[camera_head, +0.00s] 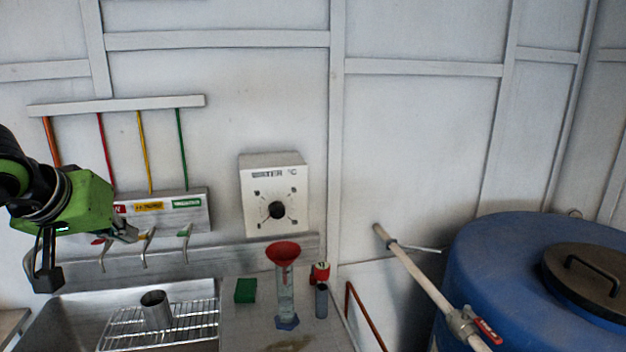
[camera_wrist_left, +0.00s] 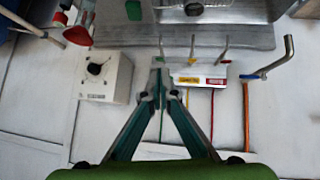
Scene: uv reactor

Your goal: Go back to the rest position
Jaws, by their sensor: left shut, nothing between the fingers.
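My left gripper (camera_head: 126,233) is at the left of the head view, with a green body and its fingers pointing right, in front of the tap panel on the wall. In the left wrist view its two fingers (camera_wrist_left: 159,72) come together at the tips with nothing between them, so it is shut and empty. The labelled tap panel (camera_head: 190,213) is just beyond the fingertips. I cannot tell whether they touch it. My right gripper is not in view.
Several curved taps (camera_head: 147,247) hang over a metal sink with a wire rack (camera_head: 185,322) and a metal cup (camera_head: 156,309). To the right are a white dial box (camera_head: 259,217), a green block (camera_head: 245,290), a cylinder with a red funnel (camera_head: 284,256) and a blue barrel (camera_head: 490,262).

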